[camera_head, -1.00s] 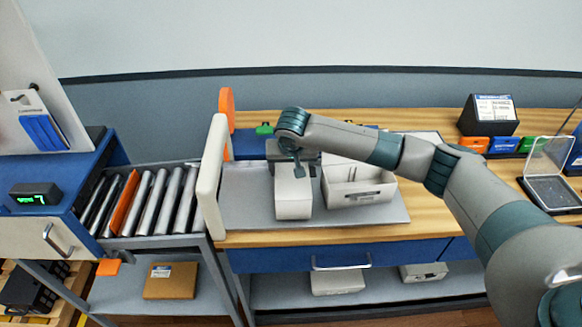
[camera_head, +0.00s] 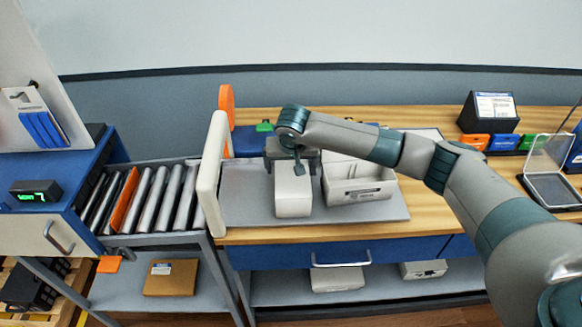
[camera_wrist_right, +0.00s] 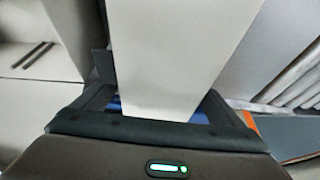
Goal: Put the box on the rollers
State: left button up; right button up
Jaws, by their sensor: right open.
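A narrow off-white box (camera_head: 292,194) stands on the grey mat (camera_head: 240,195) on the wooden worktop. My right gripper (camera_head: 291,157) is over its far end, reached in from the right. In the right wrist view the box (camera_wrist_right: 178,60) lies between the two dark fingers (camera_wrist_right: 160,108), which are open around it; contact cannot be made out. The rollers (camera_head: 165,198) are a row of grey metal cylinders with one orange bar, on a rack to the left. My left gripper is not in view.
An upright off-white panel (camera_head: 209,175) with an orange disc behind it separates the mat from the rollers. An open-topped white bin (camera_head: 358,190) stands close to the box's right. A blue cabinet with a display (camera_head: 36,194) is left of the rollers.

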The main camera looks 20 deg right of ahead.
jog(key=b+v, duration=0.2)
jog(key=v, duration=1)
jog(key=shift+b, duration=0.35)
jog(key=shift+f, duration=0.1)
jog(key=shift+o, duration=0.4)
